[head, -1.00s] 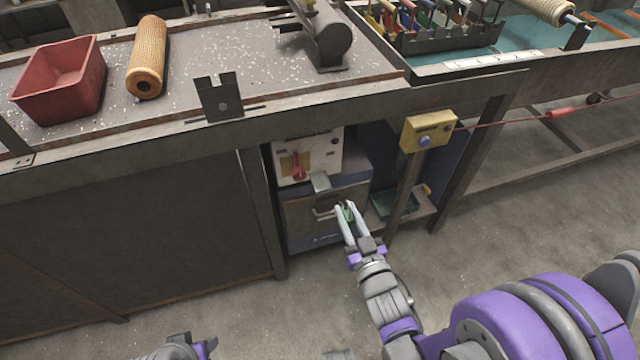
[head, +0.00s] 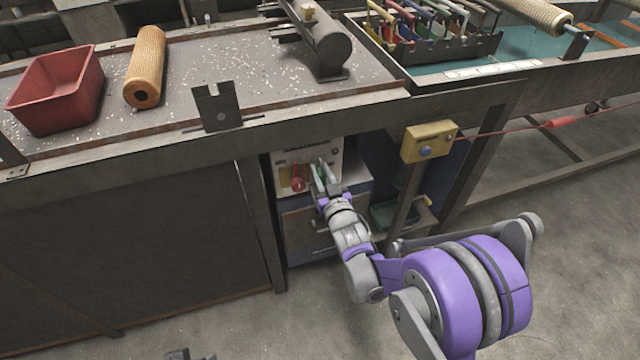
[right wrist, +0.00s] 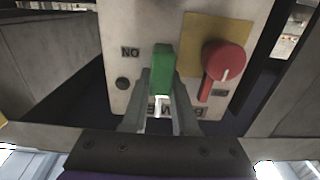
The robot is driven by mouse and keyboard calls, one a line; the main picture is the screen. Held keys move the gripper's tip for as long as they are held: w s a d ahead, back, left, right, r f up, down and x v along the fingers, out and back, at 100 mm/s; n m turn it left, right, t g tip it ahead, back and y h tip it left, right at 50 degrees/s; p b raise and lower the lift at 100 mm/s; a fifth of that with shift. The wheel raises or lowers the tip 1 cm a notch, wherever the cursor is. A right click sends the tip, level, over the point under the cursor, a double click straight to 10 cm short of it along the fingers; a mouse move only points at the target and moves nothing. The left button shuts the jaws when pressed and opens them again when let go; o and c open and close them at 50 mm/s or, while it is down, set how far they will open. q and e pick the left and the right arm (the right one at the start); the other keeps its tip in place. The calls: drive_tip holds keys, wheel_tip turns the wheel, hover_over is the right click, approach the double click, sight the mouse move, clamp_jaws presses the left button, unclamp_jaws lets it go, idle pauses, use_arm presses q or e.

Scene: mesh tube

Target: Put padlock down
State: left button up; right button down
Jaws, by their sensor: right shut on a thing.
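A green padlock (right wrist: 162,65) is held between the fingertips of my right gripper (right wrist: 158,95), which is shut on it. Its body points up in the right wrist view, with part of a pale shackle low between the fingers. In the head view my right gripper (head: 320,172) is under the bench, in front of a white switch box (head: 334,157). I cannot tell whether the padlock touches the box. A red rotary switch (right wrist: 224,62) on a yellow plate is just right of the padlock in the wrist view. A small part of my left gripper (head: 188,355) shows at the bottom edge.
The bench edge (head: 270,118) runs above my right arm. A post with a yellow button box (head: 428,140) stands to the right. The bench top holds a red bin (head: 58,92) and an orange mesh roll (head: 146,68).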

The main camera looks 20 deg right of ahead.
wheel_tip(320, 180, down, 5)
drive_tip(key=shift+r+b, duration=0.15)
drive_tip(key=shift+b, duration=0.7)
drive_tip(key=shift+w, duration=0.15)
drive_tip(key=shift+f, duration=0.25)
drive_tip(key=c, duration=0.7)
unclamp_jaws()
